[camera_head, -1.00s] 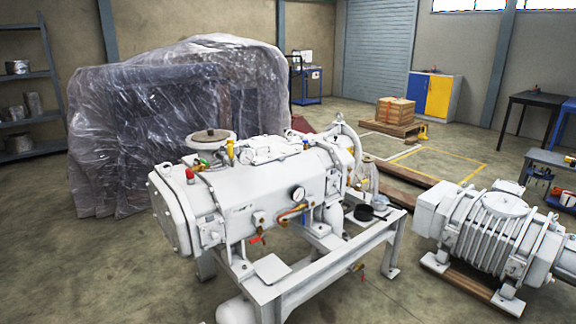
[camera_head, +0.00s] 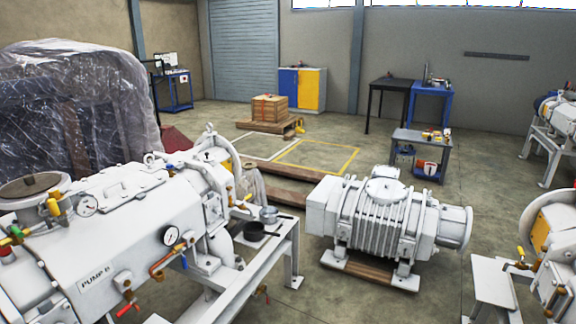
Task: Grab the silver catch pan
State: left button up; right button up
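A small silver pan (camera_head: 269,214) sits on the end of the white pump frame (camera_head: 262,258), right of the large white pump (camera_head: 125,240) marked "PUMP B". A black pan (camera_head: 254,231) with a handle lies beside it, slightly nearer and to the left. The silver pan is small in the picture, so its inside is hard to make out. Neither of my grippers shows in the head view.
A ribbed white machine (camera_head: 385,222) stands on wooden skids to the right. Another white machine (camera_head: 553,240) is at the right edge. Plastic-wrapped equipment (camera_head: 100,110) fills the left. A grey tool cart (camera_head: 420,150) stands behind. Open floor lies between the ribbed machine and the right machine.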

aim_at(268, 215)
jog(key=i+l+z, duration=0.1)
jog(key=i+z, duration=0.7)
jog(key=i+l+u, duration=0.1)
jog(key=i+u, duration=0.2)
jog(key=i, duration=0.25)
jog(key=i+l+u, duration=0.25)
jog(key=i, duration=0.25)
jog(key=i+l+u, duration=0.8)
jog(key=l, duration=0.2)
jog(key=i+l+u, duration=0.2)
jog(key=l, duration=0.15)
jog(key=i+l+u, duration=0.15)
jog(key=l, duration=0.25)
